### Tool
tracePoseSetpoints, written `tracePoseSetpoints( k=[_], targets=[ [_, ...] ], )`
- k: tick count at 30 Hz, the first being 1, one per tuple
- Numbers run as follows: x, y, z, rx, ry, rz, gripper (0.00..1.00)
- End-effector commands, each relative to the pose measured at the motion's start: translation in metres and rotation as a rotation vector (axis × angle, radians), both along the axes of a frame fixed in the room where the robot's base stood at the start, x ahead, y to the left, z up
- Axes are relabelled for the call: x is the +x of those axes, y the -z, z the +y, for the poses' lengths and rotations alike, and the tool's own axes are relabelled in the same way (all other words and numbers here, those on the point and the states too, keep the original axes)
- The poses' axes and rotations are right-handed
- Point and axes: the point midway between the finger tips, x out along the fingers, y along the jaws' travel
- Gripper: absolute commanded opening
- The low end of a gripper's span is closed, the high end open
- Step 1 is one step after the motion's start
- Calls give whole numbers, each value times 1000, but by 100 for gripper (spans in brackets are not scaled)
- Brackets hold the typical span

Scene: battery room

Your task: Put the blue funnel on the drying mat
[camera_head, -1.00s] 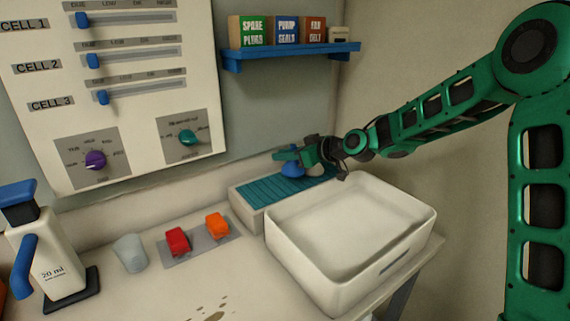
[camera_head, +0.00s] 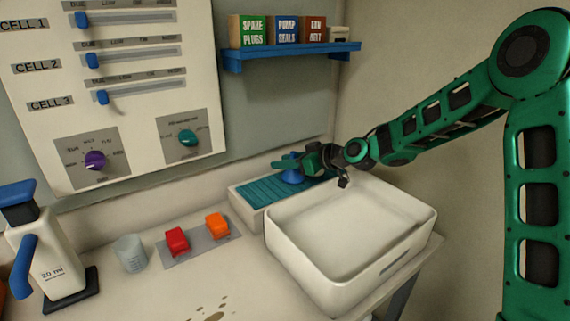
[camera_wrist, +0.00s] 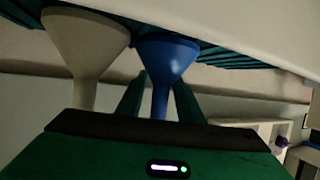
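The blue funnel (camera_head: 291,178) is at the teal ribbed drying mat (camera_head: 258,191), wide mouth down, near the mat's far right part. In the wrist view the blue funnel (camera_wrist: 166,62) has its rim against the mat (camera_wrist: 222,57), as far as I can tell. My gripper (camera_head: 283,163) is at the funnel's stem. In the wrist view its fingers (camera_wrist: 159,100) stand on either side of the stem with gaps, so it is open. A whitish funnel (camera_wrist: 84,45) stands beside the blue one; in the head view my gripper largely hides it.
A white basin (camera_head: 350,282) stands in front of the mat. A blue shelf (camera_head: 290,52) with boxes hangs above. Red (camera_head: 177,240) and orange switches (camera_head: 217,226), a grey cup (camera_head: 130,253) and a white bottle (camera_head: 55,255) are to the left. A control panel hangs behind.

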Motion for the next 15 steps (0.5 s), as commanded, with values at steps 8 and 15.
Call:
tracePoseSetpoints(
  k=[8, 15],
  targets=[
    [-27, -19, -38, -1, 5, -1, 33],
    [-51, -35, -69, -1, 4, -1, 33]
  ],
)
